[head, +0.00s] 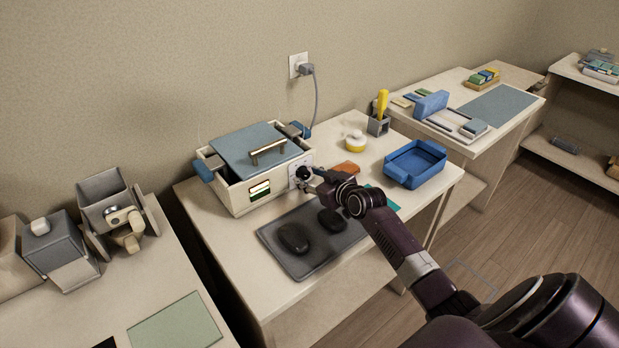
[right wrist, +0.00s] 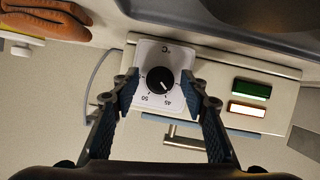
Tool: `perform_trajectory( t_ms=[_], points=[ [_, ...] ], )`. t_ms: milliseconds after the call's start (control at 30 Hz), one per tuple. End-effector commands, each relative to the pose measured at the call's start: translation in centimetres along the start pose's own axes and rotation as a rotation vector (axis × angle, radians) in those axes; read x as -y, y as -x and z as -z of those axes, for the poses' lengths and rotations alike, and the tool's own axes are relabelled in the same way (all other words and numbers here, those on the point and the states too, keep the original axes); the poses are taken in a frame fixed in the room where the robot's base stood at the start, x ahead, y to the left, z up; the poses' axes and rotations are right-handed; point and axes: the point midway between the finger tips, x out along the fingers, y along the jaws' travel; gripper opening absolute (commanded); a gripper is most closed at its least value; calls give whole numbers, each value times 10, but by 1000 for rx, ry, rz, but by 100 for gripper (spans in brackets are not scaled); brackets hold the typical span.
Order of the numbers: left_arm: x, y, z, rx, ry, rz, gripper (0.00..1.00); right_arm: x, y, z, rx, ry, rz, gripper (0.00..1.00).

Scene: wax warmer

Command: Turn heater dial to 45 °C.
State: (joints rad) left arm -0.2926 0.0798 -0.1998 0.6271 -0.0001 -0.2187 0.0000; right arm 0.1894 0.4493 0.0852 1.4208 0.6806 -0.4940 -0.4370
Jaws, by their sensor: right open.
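The wax heater is a cream box (head: 236,197) with a blue lid and brass handle, on the middle table. Its round black dial (head: 304,172) is on the front panel. In the right wrist view the dial (right wrist: 158,80) sits on a white scale plate (right wrist: 148,54) with upside-down marks "45" and "50" below it. A short white pointer on the dial slants down and right, roughly towards 45. My right gripper (head: 316,180) is at the dial. In the wrist view its open fingers (right wrist: 160,90) stand either side of the dial with gaps. My left gripper is out of view.
A dark mat (head: 310,262) with black stones lies before the heater. A blue tray (head: 415,165), a yellow-based pot (head: 355,142) and a brown folded cloth (head: 346,168) are to the right. A green and a pale indicator (right wrist: 251,90) are beside the dial.

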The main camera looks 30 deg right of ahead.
Motion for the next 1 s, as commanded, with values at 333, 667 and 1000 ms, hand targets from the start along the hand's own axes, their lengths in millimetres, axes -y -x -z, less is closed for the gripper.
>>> perform_trajectory(
  t_ms=[333,667,1000],
  points=[
    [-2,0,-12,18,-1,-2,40,0,0,0,0,0,0,11],
    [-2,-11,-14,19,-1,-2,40,-1,-1,-3,2,-67,30,0],
    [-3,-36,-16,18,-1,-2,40,-2,-1,-2,8,-267,112,0]
  ],
)
